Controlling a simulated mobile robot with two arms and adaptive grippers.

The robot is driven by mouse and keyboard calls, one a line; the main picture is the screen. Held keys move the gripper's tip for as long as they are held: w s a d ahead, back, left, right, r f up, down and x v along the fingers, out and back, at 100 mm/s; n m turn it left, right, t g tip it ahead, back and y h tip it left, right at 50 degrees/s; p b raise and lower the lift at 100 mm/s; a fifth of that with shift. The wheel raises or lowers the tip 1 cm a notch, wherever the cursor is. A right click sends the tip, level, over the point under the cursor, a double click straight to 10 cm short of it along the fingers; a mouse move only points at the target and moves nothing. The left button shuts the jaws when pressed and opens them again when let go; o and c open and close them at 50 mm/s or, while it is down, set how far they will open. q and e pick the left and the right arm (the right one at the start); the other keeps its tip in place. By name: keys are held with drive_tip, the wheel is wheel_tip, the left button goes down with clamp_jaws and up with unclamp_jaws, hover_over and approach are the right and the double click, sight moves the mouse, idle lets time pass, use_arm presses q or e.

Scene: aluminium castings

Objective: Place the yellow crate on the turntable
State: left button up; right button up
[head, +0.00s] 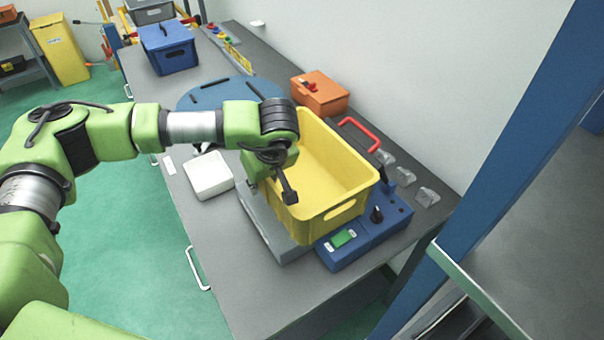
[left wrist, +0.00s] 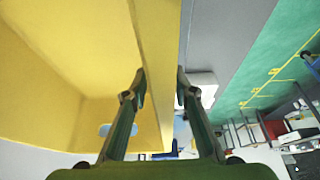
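The yellow crate (head: 331,168) is open-topped and looks empty. It sits upright on a grey platform (head: 273,228) with a blue control panel. The turntable (head: 213,94) is a blue round disc behind the crate, partly hidden by my left arm. My left gripper (head: 289,195) is at the crate's left wall. In the left wrist view the gripper (left wrist: 161,85) straddles the crate wall (left wrist: 157,50), one finger inside and one outside, both against it. My right gripper is not in view.
An orange box (head: 320,93) stands behind the crate, near the turntable. A blue bin (head: 168,47) stands at the far end of the bench. A blue post (head: 510,125) rises at the right.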

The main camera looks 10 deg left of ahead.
use_arm(q)
drive_tip(key=shift+s, duration=0.1)
clamp_jaws()
drive_tip(key=shift+r, duration=0.1)
drive_tip(key=shift+r, duration=0.1)
